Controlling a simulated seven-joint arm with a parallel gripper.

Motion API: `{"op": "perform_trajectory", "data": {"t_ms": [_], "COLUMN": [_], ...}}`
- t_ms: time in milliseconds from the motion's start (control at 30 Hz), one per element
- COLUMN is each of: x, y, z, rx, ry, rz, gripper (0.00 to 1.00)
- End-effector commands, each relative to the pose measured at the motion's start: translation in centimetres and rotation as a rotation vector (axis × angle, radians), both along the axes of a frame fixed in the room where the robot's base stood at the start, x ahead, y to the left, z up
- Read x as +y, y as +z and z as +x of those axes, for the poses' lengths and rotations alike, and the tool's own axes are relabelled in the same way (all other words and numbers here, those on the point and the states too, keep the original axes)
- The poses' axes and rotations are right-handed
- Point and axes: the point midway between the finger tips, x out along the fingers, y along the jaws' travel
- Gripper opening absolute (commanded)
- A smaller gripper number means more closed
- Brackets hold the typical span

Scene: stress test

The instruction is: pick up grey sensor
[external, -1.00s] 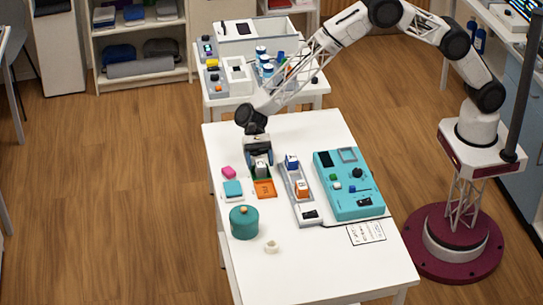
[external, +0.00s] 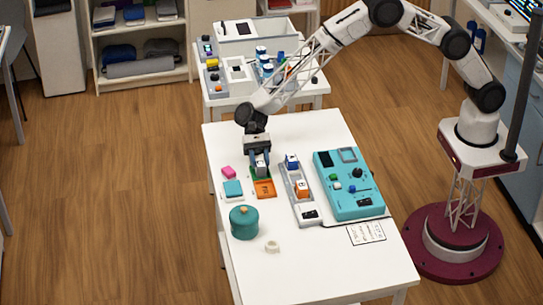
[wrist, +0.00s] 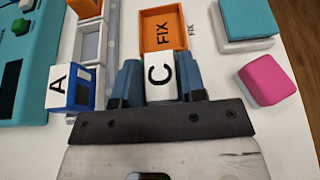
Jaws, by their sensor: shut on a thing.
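The grey sensor is a small block with a white face marked "C" (wrist: 160,76). It sits between the blue fingers of my gripper (wrist: 160,88) in the wrist view. In the external view my gripper (external: 260,163) points down over the white table, with the block (external: 261,169) between its fingers. My gripper is shut on it. Its underside is hidden, so I cannot tell whether it touches the surface. An orange tray marked "FIX" (external: 265,188) lies just in front of it, with a bit of green showing beside the fingers.
A pink block (external: 229,172) and a teal-topped box (external: 233,188) lie left. A grey rack (external: 291,181) holds a blue block (external: 291,161) and an orange block (external: 301,187). A teal panel (external: 347,205) lies right. A teal pot (external: 243,222) and a white ring (external: 272,247) stand nearer the front.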

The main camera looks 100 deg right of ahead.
Motion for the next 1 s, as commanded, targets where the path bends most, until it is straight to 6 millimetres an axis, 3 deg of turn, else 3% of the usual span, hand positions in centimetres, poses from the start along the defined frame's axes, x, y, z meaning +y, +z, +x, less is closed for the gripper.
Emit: {"op": "perform_trajectory", "data": {"t_ms": [633, 1000], "x": [0.0, 0.0], "y": [8.2, 9.7], "z": [0.0, 0.0], "rx": [-0.003, -0.001], "ry": [0.001, 0.000], "rz": [0.001, 0.000], "gripper": [0.12, 0.12]}}
